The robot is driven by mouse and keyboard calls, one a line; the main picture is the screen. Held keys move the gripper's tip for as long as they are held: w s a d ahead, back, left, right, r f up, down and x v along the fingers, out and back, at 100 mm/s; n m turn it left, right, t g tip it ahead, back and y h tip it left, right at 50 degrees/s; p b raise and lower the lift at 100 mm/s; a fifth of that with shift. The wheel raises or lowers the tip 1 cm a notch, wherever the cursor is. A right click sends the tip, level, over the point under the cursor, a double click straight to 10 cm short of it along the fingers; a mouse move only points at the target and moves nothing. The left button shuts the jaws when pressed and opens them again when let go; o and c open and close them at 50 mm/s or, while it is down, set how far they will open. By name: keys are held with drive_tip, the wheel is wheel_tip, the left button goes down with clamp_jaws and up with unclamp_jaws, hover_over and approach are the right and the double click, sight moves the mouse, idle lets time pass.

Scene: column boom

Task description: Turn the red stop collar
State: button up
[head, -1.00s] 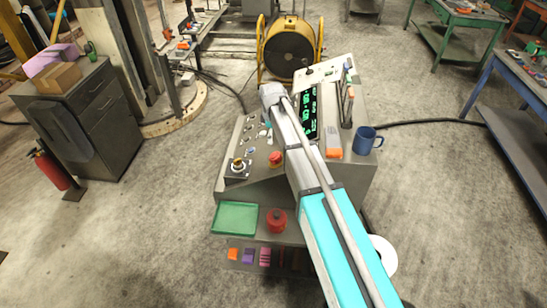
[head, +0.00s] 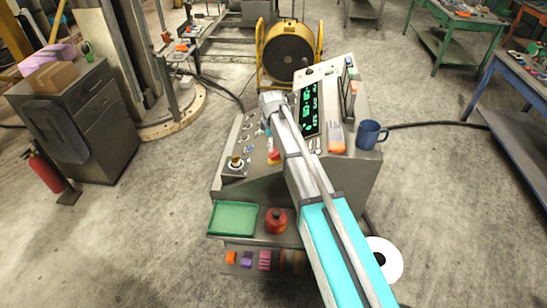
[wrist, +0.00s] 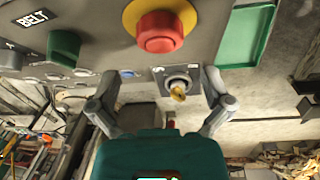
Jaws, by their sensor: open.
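The red stop button (head: 273,156) sits on the sloping front of the grey console, partly behind my arm in the head view. In the wrist view the round red button (wrist: 160,32) stands on a yellow ring (wrist: 188,12) near the top. My gripper (wrist: 160,80) is open, its two grey fingers spread apart and empty. The red button lies above the fingertips in the picture, apart from them. A brass key switch (wrist: 178,88) shows between the fingers, closer to the right one. In the head view my gripper is mostly hidden by my arm.
A green tray (head: 233,218) and a red can (head: 276,220) stand on the console's front shelf. A blue mug (head: 371,134) and an orange-and-white box (head: 336,139) are on the right. A green switch (wrist: 64,48) and small buttons line the panel.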

sight(274, 151)
drive_tip(key=shift+w+f+b, duration=0.2)
drive_tip(key=shift+f+b, duration=1.3)
drive_tip(key=shift+f, duration=0.1)
drive_tip(key=shift+w+f+b, duration=0.15)
drive_tip(key=shift+f+b, duration=1.3)
drive_tip(key=shift+f, duration=0.15)
drive_tip(key=shift+d, duration=0.1)
drive_tip(key=c, duration=1)
